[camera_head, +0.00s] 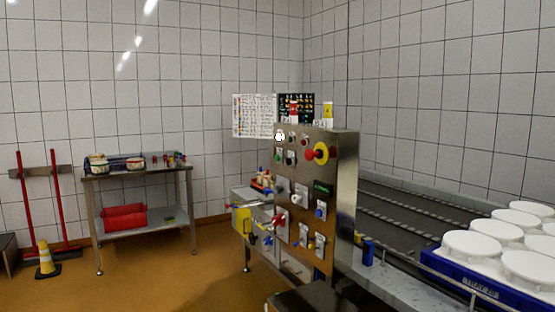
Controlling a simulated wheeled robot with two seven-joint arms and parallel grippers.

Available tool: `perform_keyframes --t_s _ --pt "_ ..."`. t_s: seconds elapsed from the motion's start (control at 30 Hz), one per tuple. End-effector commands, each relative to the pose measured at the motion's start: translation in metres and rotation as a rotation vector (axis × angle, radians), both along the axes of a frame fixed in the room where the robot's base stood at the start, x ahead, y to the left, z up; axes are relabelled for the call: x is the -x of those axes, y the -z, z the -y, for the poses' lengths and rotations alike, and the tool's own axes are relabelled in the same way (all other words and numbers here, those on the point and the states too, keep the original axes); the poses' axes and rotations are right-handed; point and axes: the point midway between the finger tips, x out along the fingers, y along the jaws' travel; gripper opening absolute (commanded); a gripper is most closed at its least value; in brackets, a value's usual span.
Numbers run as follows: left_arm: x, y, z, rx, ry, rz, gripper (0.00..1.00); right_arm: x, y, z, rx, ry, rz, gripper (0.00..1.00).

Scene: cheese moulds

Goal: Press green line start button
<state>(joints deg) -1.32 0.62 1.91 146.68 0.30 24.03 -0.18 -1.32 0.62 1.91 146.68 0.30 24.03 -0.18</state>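A metal control panel (310,230) stands upright in the middle of the view, with several buttons and switches on its front face. A small green button (278,155) shows at the panel's upper left. A dark green rectangular element (322,188) sits lower on the right side; I cannot tell whether it is a button or a label. A large red mushroom button on a yellow disc (319,153) is at the upper right. The labels are too small to read. Neither of my grippers is in view.
A conveyor (395,215) runs behind and right of the panel. A blue tray (470,282) with several white round moulds (472,244) is at the right. A metal table (138,173) and a yellow cone (46,260) stand at the left. The brown floor (165,275) between them looks clear.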

Motion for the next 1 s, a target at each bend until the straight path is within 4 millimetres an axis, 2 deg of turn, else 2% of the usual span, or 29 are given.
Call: perform_keyframes --t_s 0.23,0.27,0.3,0.37,0.4,1.0 --pt "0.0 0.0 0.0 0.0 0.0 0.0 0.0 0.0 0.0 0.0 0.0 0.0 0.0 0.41" --pt "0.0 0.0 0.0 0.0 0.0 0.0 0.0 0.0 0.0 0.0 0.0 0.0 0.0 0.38" --pt "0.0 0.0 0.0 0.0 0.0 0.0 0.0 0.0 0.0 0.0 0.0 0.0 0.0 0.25" --pt "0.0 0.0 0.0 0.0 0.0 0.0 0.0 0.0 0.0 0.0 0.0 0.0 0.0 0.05" --pt "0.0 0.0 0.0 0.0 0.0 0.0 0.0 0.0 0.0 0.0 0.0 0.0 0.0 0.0" --pt "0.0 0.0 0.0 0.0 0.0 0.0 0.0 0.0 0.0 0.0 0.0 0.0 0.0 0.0"
